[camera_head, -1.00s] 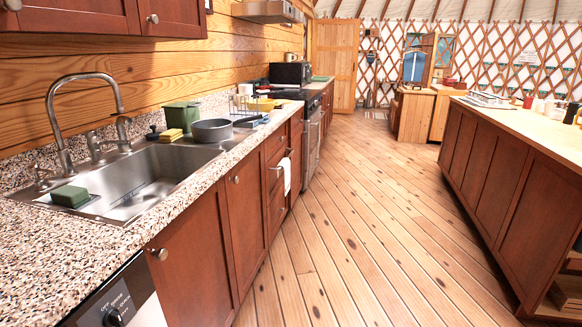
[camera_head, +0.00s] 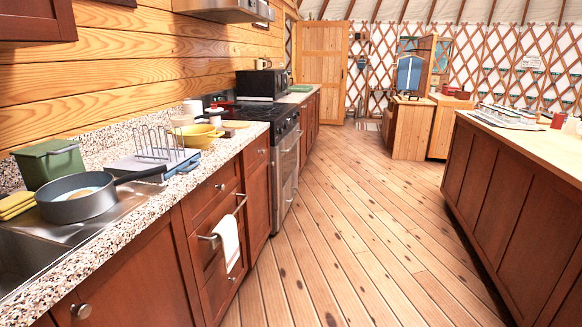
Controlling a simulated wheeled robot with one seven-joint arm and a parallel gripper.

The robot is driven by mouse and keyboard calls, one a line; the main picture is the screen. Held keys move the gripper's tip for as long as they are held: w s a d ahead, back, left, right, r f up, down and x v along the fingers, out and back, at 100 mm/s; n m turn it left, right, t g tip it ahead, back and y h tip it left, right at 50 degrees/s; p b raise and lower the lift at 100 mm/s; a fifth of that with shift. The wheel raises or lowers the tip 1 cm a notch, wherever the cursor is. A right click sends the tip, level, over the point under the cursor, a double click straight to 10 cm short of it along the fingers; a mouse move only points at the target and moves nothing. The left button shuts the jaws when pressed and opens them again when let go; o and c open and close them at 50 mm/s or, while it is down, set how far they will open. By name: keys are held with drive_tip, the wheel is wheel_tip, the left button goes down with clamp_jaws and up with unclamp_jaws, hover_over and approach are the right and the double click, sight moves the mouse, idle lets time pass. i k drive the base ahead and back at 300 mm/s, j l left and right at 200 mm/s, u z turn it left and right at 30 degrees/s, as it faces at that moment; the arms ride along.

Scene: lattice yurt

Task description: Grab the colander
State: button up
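A yellow bowl-shaped colander (camera_head: 198,135) with a side handle sits on the speckled counter at the left, just before the stove. It stands upright beyond the dish rack (camera_head: 158,150). White items stand close behind it, and a yellowish flat board lies to its right. My gripper is not in view.
A grey pan (camera_head: 80,206) sits by the sink (camera_head: 25,262), near a green bin (camera_head: 50,163) and yellow sponges (camera_head: 15,205). A white towel (camera_head: 228,243) hangs on a drawer handle. The wooden floor (camera_head: 350,210) between the counter and the island (camera_head: 515,190) is clear.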

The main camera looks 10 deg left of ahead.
sight(198, 137)
drive_tip(key=i+l+u, duration=0.1)
drive_tip(key=i+u, duration=0.3)
drive_tip(key=i, duration=0.15)
drive_tip(key=i+l+u, duration=0.4)
drive_tip(key=i, duration=0.15)
drive_tip(key=i+l+u, duration=0.35)
drive_tip(key=i, duration=0.15)
